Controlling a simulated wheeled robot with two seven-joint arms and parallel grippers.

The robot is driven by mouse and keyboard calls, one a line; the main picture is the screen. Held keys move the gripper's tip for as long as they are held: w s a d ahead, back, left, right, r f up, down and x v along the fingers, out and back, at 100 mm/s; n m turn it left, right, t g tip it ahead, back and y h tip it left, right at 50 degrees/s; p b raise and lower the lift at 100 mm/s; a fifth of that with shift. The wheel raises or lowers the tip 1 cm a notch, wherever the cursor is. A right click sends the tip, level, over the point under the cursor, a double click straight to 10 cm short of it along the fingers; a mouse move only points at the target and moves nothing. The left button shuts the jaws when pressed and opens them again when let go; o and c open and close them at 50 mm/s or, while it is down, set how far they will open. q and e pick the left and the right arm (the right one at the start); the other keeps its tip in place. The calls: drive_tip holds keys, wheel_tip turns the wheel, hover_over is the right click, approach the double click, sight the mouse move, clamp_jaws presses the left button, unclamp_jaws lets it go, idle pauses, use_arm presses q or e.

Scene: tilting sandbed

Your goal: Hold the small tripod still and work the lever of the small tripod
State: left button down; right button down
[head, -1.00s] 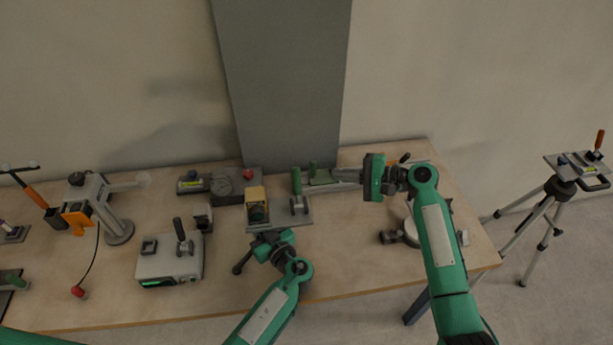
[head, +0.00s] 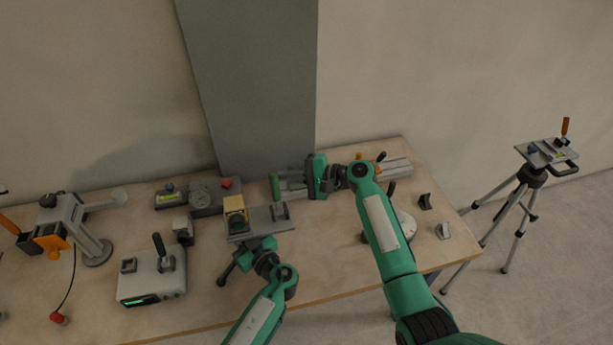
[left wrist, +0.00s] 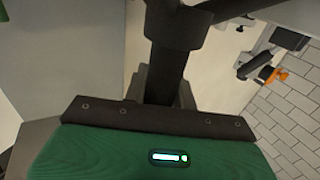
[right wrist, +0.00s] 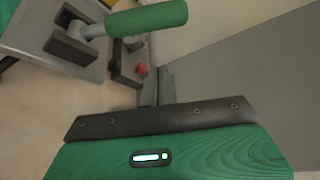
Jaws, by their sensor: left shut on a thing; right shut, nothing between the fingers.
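The small tripod stands on the workbench, its grey top plate (head: 262,221) raised and carrying a yellow-and-black block (head: 235,212). Its lever has a green handle (head: 276,187) that rises behind the plate; the handle (right wrist: 147,19) and plate (right wrist: 45,35) also show in the right wrist view. My left gripper (head: 258,250) is shut on the tripod just below the plate; a dark post (left wrist: 167,72) stands at its fingers in the left wrist view. My right gripper (head: 309,176) is shut and empty, to the right of the green handle and apart from it.
A grey box with a lever (head: 150,278) and a grey clamp stand (head: 75,228) stand to the left. A device with a red button (head: 197,196) lies behind. A round-based device (head: 402,225) is partly behind my right arm. A larger tripod (head: 525,180) stands on the floor at right.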

sight(276, 193)
drive_tip(key=shift+s+a+r, duration=0.15)
drive_tip(key=shift+s+r, duration=0.1)
drive_tip(key=shift+s, duration=0.35)
drive_tip(key=shift+s+a+r, duration=0.15)
drive_tip(key=shift+s+r, duration=0.05)
drive_tip(key=shift+s, duration=0.35)
drive_tip(key=shift+s+a+r, duration=0.15)
drive_tip(key=shift+s+r, duration=0.1)
drive_tip(key=shift+s, duration=0.35)
drive_tip(key=shift+s+d+r+n, duration=0.1)
drive_tip(key=shift+s+r+n, duration=0.15)
drive_tip(key=shift+s+n, duration=0.2)
drive_tip(key=shift+s+d+r+n+t+y, duration=0.15)
drive_tip(key=shift+s+r+n+t+y, duration=0.1)
drive_tip(key=shift+s+n+t+y, duration=0.55)
drive_tip(key=n, duration=0.1)
drive_tip(key=s+n+y, duration=0.1)
drive_tip(key=n, duration=0.1)
drive_tip(key=shift+s+d+r, duration=0.15)
drive_tip(key=shift+s+d, duration=0.1)
drive_tip(key=shift+s, duration=0.05)
drive_tip(key=shift+s+d+n+y, duration=0.1)
drive_tip(key=shift+s+n+y, duration=0.3)
drive_tip(key=shift+n+y, duration=0.1)
drive_tip(key=shift+s+d, duration=0.15)
drive_tip(key=shift+s, duration=0.45)
